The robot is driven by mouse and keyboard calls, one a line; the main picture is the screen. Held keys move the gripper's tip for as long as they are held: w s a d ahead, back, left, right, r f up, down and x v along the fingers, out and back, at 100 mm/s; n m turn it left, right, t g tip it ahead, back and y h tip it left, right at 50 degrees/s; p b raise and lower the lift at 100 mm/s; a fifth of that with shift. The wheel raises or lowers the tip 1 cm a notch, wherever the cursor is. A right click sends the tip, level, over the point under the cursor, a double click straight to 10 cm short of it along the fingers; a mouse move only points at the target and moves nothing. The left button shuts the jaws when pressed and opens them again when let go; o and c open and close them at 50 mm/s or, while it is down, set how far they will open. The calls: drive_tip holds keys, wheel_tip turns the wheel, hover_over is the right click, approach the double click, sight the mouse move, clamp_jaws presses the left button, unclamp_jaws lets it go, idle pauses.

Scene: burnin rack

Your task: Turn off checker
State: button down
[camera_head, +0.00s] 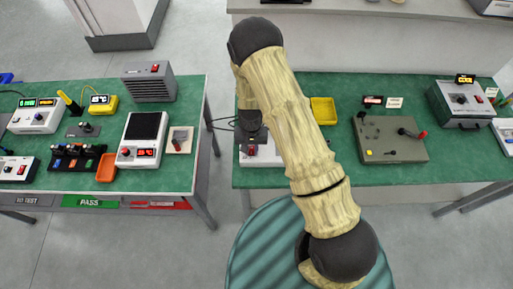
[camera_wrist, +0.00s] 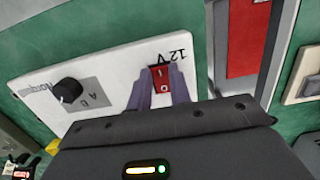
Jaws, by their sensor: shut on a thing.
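A white box (camera_head: 275,158) stands on the right green table, partly covered by my arm in the head view. In the wrist view its white top (camera_wrist: 110,72) carries a black knob (camera_wrist: 68,90) on a grey plate and a red switch (camera_wrist: 160,80) beside a "12V" mark. My gripper (camera_wrist: 160,92) has its two grey fingers on either side of the red switch, shut on it. The fingers and gripper body hide part of the switch, and its position cannot be told. No label clearly reading "checker" is legible.
A yellow tray (camera_head: 323,111) and a grey-green lever box (camera_head: 390,139) stand to the right. The left table (camera_head: 185,105) holds several instruments, across a floor gap. In the wrist view, a red panel (camera_wrist: 248,38) lies beyond the box.

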drive_tip(key=shift+w+a+g, duration=0.1)
drive_tip(key=shift+w+g, duration=0.1)
drive_tip(key=shift+g, duration=0.5)
drive_tip(key=shift+r, duration=0.1)
drive_tip(key=c, duration=1.3)
unclamp_jaws()
drive_tip(key=shift+w, duration=0.1)
drive_tip(key=b+v, duration=0.2)
drive_tip(key=v, duration=0.6)
drive_tip(key=b+v, duration=0.2)
drive_tip(key=v, duration=0.7)
drive_tip(key=shift+w+r, duration=0.1)
drive_tip(key=shift+w, duration=0.2)
